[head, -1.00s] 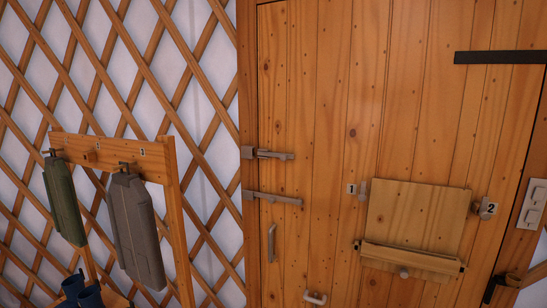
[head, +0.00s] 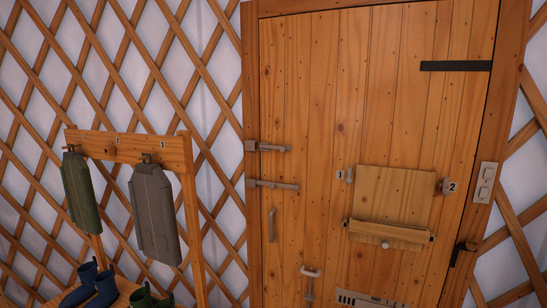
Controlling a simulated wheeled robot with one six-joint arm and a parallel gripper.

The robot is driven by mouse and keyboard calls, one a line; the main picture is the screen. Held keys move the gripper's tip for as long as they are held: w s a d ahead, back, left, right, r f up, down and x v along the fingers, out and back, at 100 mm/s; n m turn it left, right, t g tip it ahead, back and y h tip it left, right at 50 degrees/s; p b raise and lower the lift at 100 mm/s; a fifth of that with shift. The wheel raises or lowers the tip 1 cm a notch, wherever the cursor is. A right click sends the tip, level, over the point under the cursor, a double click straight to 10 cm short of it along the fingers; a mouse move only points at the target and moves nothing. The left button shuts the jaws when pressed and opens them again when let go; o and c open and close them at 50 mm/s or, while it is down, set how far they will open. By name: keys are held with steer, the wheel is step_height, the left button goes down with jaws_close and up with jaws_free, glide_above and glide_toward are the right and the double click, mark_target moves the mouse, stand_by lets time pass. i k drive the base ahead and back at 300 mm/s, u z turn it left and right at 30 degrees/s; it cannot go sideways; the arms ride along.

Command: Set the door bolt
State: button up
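The wooden door (head: 335,120) stands shut in its frame in the head view. On its left edge are two grey metal fittings, one above the other: the upper bolt (head: 268,147) and the lower bar (head: 273,184). Both lie roughly level and reach toward the left frame. Whether either is engaged in the frame is too small to tell. A vertical pull handle (head: 272,225) is below them. My gripper is not in view.
A rack (head: 130,150) with a green and a grey hanging case stands left of the door. Boots (head: 92,287) sit below it. A wooden flap panel (head: 392,200) with tags 1 and 2 is on the door. A switch plate (head: 485,182) is at right.

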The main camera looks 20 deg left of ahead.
mark_target(282, 149)
steer(key=k, duration=0.5)
steer(key=u, duration=2.25)
steer(key=i, duration=1.85)
steer(key=z, duration=2.45)
steer(key=i, duration=1)
steer(key=u, duration=0.05)
